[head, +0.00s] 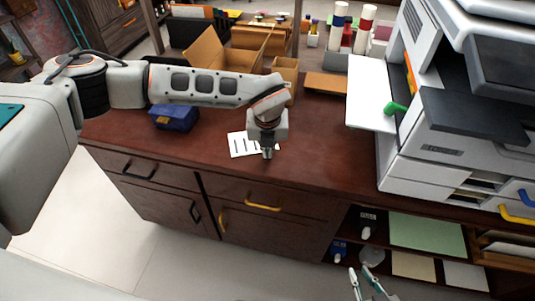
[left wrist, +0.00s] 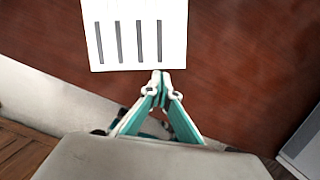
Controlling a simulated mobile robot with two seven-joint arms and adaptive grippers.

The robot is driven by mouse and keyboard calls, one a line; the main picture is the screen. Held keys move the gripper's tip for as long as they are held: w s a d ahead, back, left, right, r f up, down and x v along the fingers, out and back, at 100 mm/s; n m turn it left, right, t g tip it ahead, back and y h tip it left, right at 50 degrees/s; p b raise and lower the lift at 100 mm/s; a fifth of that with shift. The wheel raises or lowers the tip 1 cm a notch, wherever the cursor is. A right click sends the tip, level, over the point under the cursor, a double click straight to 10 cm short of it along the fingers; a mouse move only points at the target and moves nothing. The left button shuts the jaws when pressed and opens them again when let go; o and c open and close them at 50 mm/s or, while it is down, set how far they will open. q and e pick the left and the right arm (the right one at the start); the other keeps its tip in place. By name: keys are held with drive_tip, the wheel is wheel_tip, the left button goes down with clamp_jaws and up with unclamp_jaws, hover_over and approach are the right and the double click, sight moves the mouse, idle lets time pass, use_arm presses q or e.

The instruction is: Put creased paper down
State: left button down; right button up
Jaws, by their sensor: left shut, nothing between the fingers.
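A white sheet of paper with several dark bars (head: 237,144) lies on the brown desk top near its front edge. It also shows in the left wrist view (left wrist: 108,50), flat on the wood. I cannot make out a crease in it. My left gripper (head: 267,154) points down at the paper's right side in the head view. In the left wrist view its fingertips (left wrist: 160,74) are together and empty, just beside the paper's lower edge. My right gripper (head: 361,271) is low in the head view, in front of the lower shelves, with its fingers apart and empty.
A blue pouch (head: 174,117) lies left of the paper. An open cardboard box (head: 222,52) stands behind my left arm. A large printer (head: 430,130) with a green object on its white tray fills the right. The desk between paper and printer is clear.

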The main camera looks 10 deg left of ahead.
use_arm(q)
drive_tip(key=w, duration=0.2)
drive_tip(key=w+b, duration=0.1)
drive_tip(key=shift+w+a, duration=0.3)
drive_tip(key=shift+w, duration=0.1)
drive_tip(key=shift+w+a, duration=0.15)
drive_tip(key=shift+w, duration=0.35)
drive_tip(key=shift+s, duration=0.15)
